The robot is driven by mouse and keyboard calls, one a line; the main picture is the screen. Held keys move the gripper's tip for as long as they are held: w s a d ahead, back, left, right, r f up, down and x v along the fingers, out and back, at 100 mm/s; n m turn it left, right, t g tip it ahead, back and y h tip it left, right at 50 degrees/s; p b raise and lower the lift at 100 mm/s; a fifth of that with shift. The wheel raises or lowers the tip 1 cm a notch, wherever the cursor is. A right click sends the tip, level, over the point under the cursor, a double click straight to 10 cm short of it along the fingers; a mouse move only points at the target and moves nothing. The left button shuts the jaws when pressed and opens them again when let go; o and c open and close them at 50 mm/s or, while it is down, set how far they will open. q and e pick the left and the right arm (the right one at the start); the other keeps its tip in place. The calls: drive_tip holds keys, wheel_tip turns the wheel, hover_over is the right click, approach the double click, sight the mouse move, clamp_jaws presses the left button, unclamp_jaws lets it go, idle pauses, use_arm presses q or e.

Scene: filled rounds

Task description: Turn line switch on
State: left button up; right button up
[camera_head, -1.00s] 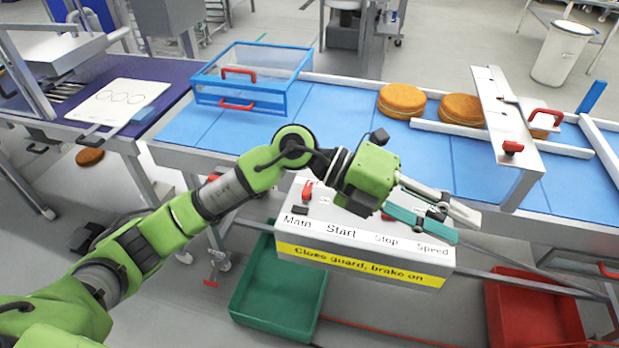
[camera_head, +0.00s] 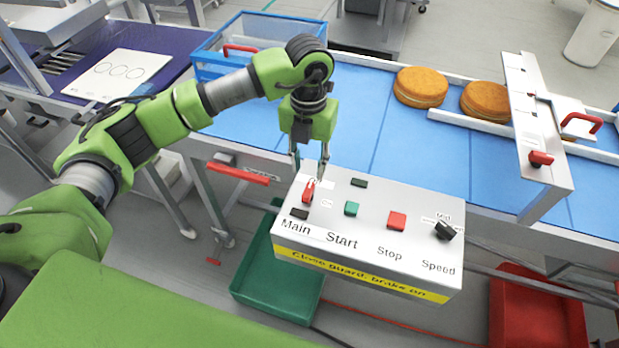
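The white control box (camera_head: 425,272) stands in front of the conveyor, with a yellow strip reading "Close guard, brake on". Above the label Main is a red switch lever (camera_head: 308,191), with a small black piece (camera_head: 299,213) below it. A green Start button (camera_head: 351,208), a red Stop button (camera_head: 397,220) and a black Speed knob (camera_head: 445,231) follow to the right. My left gripper (camera_head: 309,172) points down just above the red lever, its fingers apart and empty. Whether a finger touches the lever, I cannot tell. My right gripper is not in view.
The blue conveyor (camera_head: 350,105) runs behind the box, carrying round filled cakes (camera_head: 421,87) and a clear blue-framed guard (camera_head: 215,45). A red bar handle (camera_head: 238,173) sticks out left of the box. A green crate (camera_head: 250,285) and a red crate (camera_head: 535,310) are below.

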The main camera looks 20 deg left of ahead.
sight(310, 186)
use_arm(q)
drive_tip(key=f, duration=0.2)
drive_tip(key=f+p, duration=0.1)
drive_tip(key=f, duration=0.1)
drive_tip(key=shift+w, duration=0.3)
wheel_tip(310, 186, down, 2)
drive_tip(key=shift+f+p, duration=0.2)
drive_tip(key=shift+p, duration=0.25)
drive_tip(key=shift+f, duration=0.8)
drive_tip(key=shift+c, duration=1.2)
drive_tip(key=c, duration=0.6)
clamp_jaws()
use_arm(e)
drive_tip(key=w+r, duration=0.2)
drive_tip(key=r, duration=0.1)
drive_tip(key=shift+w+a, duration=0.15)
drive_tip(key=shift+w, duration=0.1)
